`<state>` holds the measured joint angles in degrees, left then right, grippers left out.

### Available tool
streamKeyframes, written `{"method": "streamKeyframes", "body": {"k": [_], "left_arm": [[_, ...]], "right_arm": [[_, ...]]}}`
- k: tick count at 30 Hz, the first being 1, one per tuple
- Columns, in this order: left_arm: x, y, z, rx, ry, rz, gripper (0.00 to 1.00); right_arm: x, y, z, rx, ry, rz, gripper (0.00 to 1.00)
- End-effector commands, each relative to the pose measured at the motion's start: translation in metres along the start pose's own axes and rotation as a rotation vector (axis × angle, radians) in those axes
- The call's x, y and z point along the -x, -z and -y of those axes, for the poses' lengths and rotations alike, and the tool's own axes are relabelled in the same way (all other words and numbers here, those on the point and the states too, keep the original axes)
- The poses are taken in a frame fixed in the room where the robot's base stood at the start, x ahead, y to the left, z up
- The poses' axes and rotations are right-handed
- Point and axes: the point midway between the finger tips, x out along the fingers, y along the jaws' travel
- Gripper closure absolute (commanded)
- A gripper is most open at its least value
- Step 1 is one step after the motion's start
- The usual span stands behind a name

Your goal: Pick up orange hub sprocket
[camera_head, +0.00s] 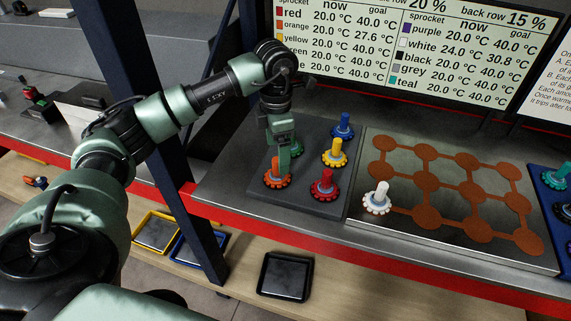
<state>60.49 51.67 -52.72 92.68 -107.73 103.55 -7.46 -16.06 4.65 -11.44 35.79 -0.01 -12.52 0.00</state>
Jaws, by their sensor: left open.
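The orange hub sprocket (278,181) sits at the front left of a dark grey tray (312,202). Its toothed rim shows, and my left gripper partly hides its hub. My left gripper (281,165) points down right over it and is open. I cannot tell whether the fingers are around the hub or just above it. My right gripper is not in view.
Red (324,186), yellow (335,154), blue (343,127) and green (296,147) sprockets stand close by on the same tray. A white sprocket (377,199) stands on the plate with copper-coloured discs (440,240). A temperature screen (400,50) stands behind.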

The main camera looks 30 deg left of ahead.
Motion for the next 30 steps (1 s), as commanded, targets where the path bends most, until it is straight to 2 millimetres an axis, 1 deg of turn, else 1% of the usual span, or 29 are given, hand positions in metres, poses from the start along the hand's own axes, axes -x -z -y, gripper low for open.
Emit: {"method": "streamKeyframes", "body": {"k": [5,9,11,13,16,21,24,26,27,29,30], "left_arm": [[-0.019,0.0,0.001,0.0,0.003,-0.003,0.12],[-0.035,0.0,0.003,0.0,0.005,-0.004,0.12],[-0.044,0.0,0.003,0.0,0.006,-0.005,0.12],[-0.056,-0.001,0.003,-0.001,0.004,-0.003,0.12],[-0.067,-0.002,0.003,-0.001,0.003,-0.001,0.12],[-0.072,-0.002,0.002,-0.001,0.001,0.001,0.12],[-0.072,-0.002,0.002,-0.001,0.001,0.001,0.12],[-0.072,-0.002,0.002,-0.001,0.001,0.001,0.29],[-0.072,-0.002,0.002,-0.001,0.001,0.001,0.4],[-0.072,-0.002,0.002,-0.001,0.001,0.001,0.57],[-0.071,-0.002,0.002,-0.001,0.001,0.001,0.68]], "right_arm": [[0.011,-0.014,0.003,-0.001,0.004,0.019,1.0],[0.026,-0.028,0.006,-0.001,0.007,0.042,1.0],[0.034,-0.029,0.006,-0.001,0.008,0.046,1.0],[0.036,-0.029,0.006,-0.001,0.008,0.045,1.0],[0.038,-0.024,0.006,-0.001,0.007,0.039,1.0],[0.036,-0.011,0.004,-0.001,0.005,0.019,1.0],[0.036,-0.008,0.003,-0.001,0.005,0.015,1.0],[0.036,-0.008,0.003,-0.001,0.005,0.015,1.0],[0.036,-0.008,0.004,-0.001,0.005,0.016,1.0],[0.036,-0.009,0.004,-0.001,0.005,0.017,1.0],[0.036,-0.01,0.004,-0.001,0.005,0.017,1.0]]}}
